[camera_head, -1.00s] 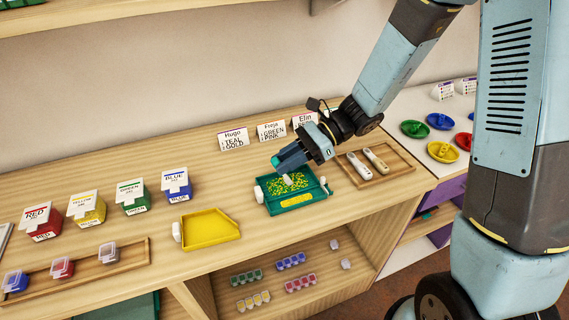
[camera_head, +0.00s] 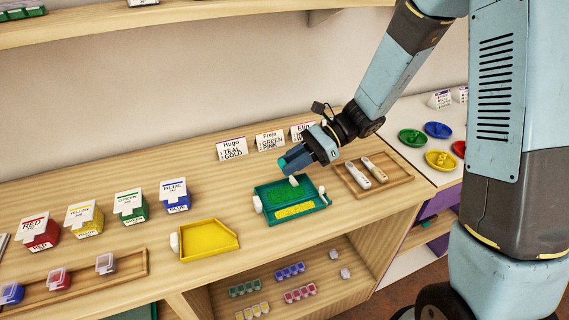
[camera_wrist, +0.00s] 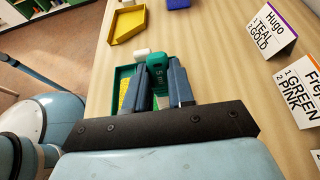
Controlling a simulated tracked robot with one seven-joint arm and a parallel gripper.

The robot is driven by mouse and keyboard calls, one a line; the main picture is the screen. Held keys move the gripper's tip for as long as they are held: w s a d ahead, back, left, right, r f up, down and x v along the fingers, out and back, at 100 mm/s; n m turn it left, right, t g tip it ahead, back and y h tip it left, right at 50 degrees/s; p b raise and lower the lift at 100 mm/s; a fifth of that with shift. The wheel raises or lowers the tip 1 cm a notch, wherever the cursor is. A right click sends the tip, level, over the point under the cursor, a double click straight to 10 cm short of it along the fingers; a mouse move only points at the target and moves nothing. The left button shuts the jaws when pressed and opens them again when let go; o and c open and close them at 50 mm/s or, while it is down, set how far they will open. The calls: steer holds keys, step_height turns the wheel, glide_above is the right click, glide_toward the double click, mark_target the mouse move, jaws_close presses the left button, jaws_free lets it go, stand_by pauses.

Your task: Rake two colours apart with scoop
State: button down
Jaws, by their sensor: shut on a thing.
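The green tray (camera_head: 270,219) stands on the wooden counter. Green beads (camera_head: 283,192) lie in its larger back part, and yellow beads (camera_head: 295,210) lie in a strip along the front. My gripper (camera_head: 290,162) is above the tray's back edge. It is shut on the green scoop (camera_wrist: 157,68), marked "5 ml" in the wrist view. A white piece (camera_head: 294,180) shows at the bead surface below the fingers; I cannot tell whether it belongs to the scoop. The fingers hide part of the tray in the wrist view.
A yellow tray (camera_head: 231,249) is left of the green tray. A wooden tray with two pale-handled tools (camera_head: 367,173) is close on the right. Name cards (camera_head: 232,149) stand behind. Colour-labelled bead boxes (camera_head: 130,205) line the left. Counter between the trays is clear.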

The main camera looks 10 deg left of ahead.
steer(key=shift+s+d, duration=0.5)
steer(key=shift+s, duration=0.2)
steer(key=shift+s+d, duration=0.5)
steer(key=shift+s, duration=0.2)
steer(key=shift+w+a, duration=0.45)
steer(key=shift+w, duration=0.3)
steer(key=shift+s+a, duration=0.6)
steer(key=shift+a, duration=0.3)
steer(key=shift+s+a, duration=0.55)
steer(key=shift+a, duration=0.4)
steer(key=shift+s+a, duration=0.6)
steer(key=shift+a, duration=0.3)
steer(key=shift+w+d+r, duration=0.1)
steer(key=shift+w+d, duration=0.5)
steer(key=shift+d, duration=0.4)
steer(key=shift+w+d+f, duration=0.1)
steer(key=shift+w+d, duration=0.55)
steer(key=shift+d, duration=0.35)
steer(key=shift+w+d+r, duration=0.1)
steer(key=shift+w+d, duration=0.5)
steer(key=shift+d, duration=0.4)
steer(key=shift+r, duration=2.4)
